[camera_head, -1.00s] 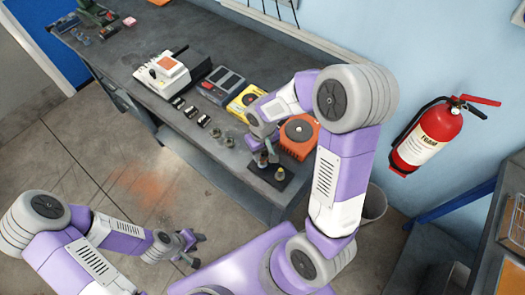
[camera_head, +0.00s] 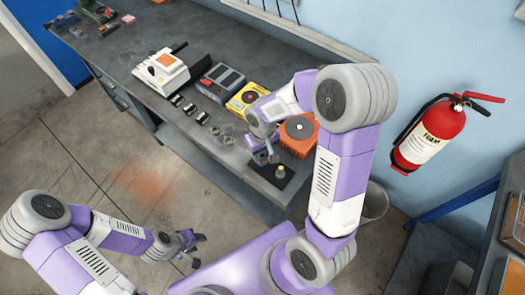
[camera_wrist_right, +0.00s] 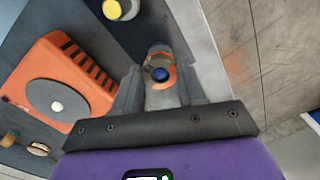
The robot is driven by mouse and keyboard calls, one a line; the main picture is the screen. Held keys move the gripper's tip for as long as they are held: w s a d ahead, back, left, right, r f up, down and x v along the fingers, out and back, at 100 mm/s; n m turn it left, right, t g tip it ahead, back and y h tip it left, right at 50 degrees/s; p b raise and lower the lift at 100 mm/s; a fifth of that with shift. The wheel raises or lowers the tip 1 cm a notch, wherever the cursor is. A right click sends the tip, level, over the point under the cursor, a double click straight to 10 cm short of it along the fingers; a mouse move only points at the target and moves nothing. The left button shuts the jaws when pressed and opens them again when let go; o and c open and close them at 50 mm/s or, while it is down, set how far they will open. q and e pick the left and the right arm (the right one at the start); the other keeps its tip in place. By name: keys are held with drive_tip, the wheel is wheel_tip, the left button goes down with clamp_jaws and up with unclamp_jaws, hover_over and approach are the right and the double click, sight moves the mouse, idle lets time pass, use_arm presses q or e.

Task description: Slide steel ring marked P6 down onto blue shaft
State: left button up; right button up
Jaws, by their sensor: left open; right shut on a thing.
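My right gripper (camera_wrist_right: 160,82) is shut on the steel ring (camera_wrist_right: 162,95), which sits between its two fingers in the right wrist view. The blue shaft's top (camera_wrist_right: 160,74) shows inside the ring's opening, with an orange patch around it. How far down the shaft the ring is cannot be told, and the P6 mark is not readable. In the head view the right gripper (camera_head: 267,155) is low over the dark base plate (camera_head: 260,175). My left gripper (camera_head: 197,251) is open and empty, out over the floor beside the bench.
A yellow-topped post (camera_wrist_right: 119,10) stands on the same plate. An orange device with a round grey top (camera_wrist_right: 55,100) is close beside the right gripper. A yellow device (camera_head: 245,98), a grey device (camera_head: 221,82) and several small dark parts lie farther along the bench.

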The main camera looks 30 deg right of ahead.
drive_tip(key=shift+f, duration=0.15)
drive_tip(key=o, duration=1.7)
drive_tip(key=shift+r+p, duration=2.75)
drive_tip(key=shift+r, duration=0.8)
